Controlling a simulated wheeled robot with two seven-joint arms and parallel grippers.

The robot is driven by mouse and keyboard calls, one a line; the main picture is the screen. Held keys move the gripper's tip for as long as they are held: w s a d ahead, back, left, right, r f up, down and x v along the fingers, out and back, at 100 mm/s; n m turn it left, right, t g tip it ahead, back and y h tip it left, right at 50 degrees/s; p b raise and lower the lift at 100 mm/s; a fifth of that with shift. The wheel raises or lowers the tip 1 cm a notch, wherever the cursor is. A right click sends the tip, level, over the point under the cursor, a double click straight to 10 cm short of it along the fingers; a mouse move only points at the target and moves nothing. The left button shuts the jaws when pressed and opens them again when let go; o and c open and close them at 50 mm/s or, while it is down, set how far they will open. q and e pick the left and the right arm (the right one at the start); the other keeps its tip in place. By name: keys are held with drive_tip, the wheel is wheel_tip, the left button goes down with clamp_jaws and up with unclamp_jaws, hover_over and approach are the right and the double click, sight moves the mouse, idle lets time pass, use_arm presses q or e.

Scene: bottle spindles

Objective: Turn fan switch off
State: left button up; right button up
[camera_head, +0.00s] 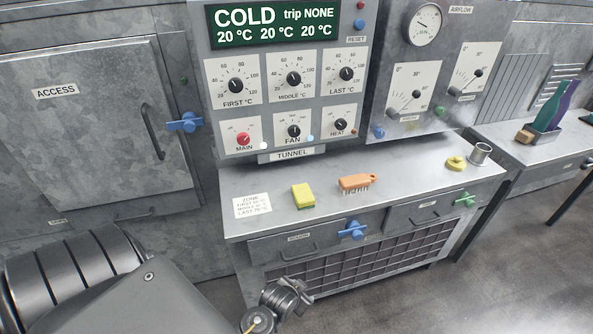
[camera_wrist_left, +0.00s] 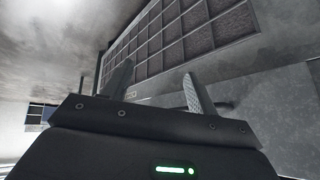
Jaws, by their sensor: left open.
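The fan switch (camera_head: 294,131) is a small black knob above the label FAN, on the lower row of the grey tunnel panel (camera_head: 260,155) in the head view. A pale lamp sits beside it. My left gripper (camera_wrist_left: 158,70) shows in the left wrist view with its two fingers apart and nothing between them. It is below the bench top, facing the dark grille (camera_wrist_left: 185,35), well away from the knob. In the head view, part of my arm (camera_head: 283,298) is at the bottom, and the fingers cannot be made out. My right gripper is not in view.
The red main knob (camera_head: 243,138) and heat knob (camera_head: 338,125) flank the fan switch. The bench below holds a yellow sponge (camera_head: 303,196), an orange brush (camera_head: 357,183) and a metal cup (camera_head: 480,153). A blue valve handle (camera_head: 353,230) sticks out in front.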

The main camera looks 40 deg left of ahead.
sight(294, 132)
use_arm(q)
drive_tip(key=w+a+r+n+t+y, duration=0.1)
drive_tip(key=w+a+r+t+y, duration=0.1)
drive_tip(key=w+r, duration=0.3)
drive_tip(key=w+a+r+n+t+y, duration=0.1)
drive_tip(key=w+a+r, duration=0.3)
drive_tip(key=r, duration=0.7)
drive_tip(key=w+a+r+n+t+y+p, duration=0.1)
drive_tip(key=w+a+r+n+t+y, duration=0.1)
drive_tip(key=w+r, duration=0.5)
drive_tip(key=shift+a+r+t+y, duration=0.2)
drive_tip(key=shift+a+r, duration=0.15)
drive_tip(key=shift+r, duration=0.2)
drive_tip(key=shift+a+r+t+y, duration=0.2)
drive_tip(key=shift+a+r, duration=0.1)
drive_tip(key=shift+r, duration=0.2)
drive_tip(key=shift+w+a+r+n+g+y, duration=0.8)
drive_tip(key=shift+w+a+r+n+y, duration=1.2)
drive_tip(key=shift+a+r+y, duration=1.95)
drive_tip(key=shift+h, duration=0.45)
drive_tip(key=x, duration=0.3)
drive_tip(key=p+x, duration=0.1)
drive_tip(key=x, duration=0.5)
drive_tip(key=shift+w+d+r, duration=0.15)
drive_tip(key=shift+w+r, duration=0.25)
drive_tip(key=shift+w, duration=0.15)
